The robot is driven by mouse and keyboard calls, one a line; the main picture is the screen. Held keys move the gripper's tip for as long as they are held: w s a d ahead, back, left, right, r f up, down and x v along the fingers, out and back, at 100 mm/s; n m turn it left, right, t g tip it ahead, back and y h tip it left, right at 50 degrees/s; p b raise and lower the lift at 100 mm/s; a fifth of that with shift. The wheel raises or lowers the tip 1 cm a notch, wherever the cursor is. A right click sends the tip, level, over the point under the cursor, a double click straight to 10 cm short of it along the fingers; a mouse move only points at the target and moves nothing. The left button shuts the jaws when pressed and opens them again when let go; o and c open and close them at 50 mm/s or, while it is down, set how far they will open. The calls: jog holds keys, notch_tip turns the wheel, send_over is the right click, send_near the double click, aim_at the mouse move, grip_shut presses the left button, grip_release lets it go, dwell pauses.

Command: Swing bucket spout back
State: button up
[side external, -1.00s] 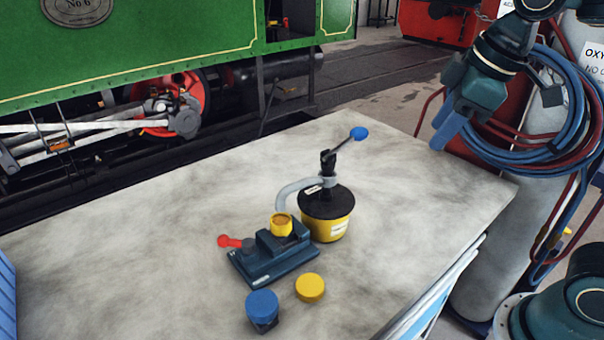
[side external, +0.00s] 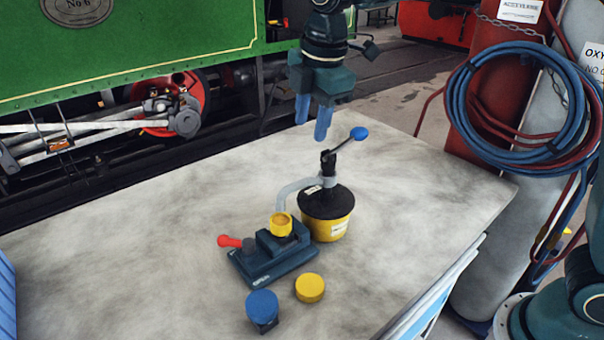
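The yellow bucket (side external: 330,229) with a black lid stands upright on the grey worktop. Its grey curved spout (side external: 290,191) reaches left from the pump, with its end at the yellow cup (side external: 281,224) held in the dark blue vise (side external: 270,252). I cannot tell whether the spout touches the cup. A lever with a blue knob (side external: 358,133) rises to the upper right from the pump. My gripper (side external: 313,124) hangs above and behind the bucket, blue fingers pointing down. The fingers are apart, with nothing between them, and clear of the lever.
The vise has a red-knobbed handle (side external: 229,241) at its left. A yellow cap (side external: 310,288) and a blue-topped piece (side external: 262,309) lie in front. The worktop (side external: 130,250) is clear at left and right. Gas cylinders with hoses (side external: 515,100) stand beyond its right edge.

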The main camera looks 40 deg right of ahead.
aim_at(301, 181)
jog(key=shift+w+f, duration=0.1)
jog(key=shift+f, duration=0.1)
jog(key=w+f, duration=0.1)
jog(key=f, duration=0.8)
jog(key=w+f, duration=0.1)
jog(key=f, duration=0.3)
jog(key=shift+w+f, duration=0.15)
jog(key=shift+w, duration=0.15)
grip_shut()
